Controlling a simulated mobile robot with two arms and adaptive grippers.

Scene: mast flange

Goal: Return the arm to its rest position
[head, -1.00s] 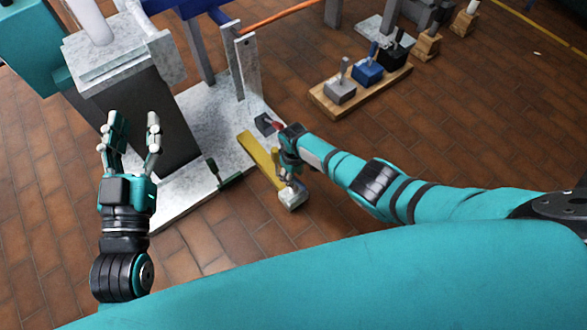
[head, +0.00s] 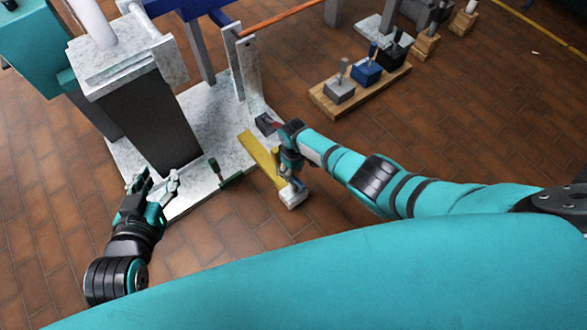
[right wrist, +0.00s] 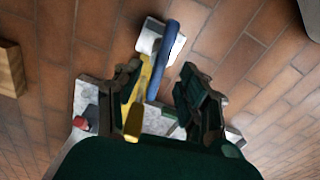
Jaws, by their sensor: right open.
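My left gripper (head: 155,181), black, teal and grey, is at the left of the head view. Its fingers are apart with nothing between them, beside the near left edge of the pale base plate (head: 205,190). My right gripper (head: 291,178) is at the end of the teal right arm, over the near right part of the plate, partly hidden by its own wrist. In the right wrist view its two dark fingers (right wrist: 160,88) are apart. A yellow bar (head: 256,152) and a blue-handled tool with a pale head (right wrist: 163,45) show between them; I cannot tell how far beyond.
A dark column (head: 150,125) with a pale top stands on the plate. A pale upright post (head: 246,68) and a green-handled item (head: 218,174) are there too. A wooden board (head: 360,90) with several blocks lies at the upper right.

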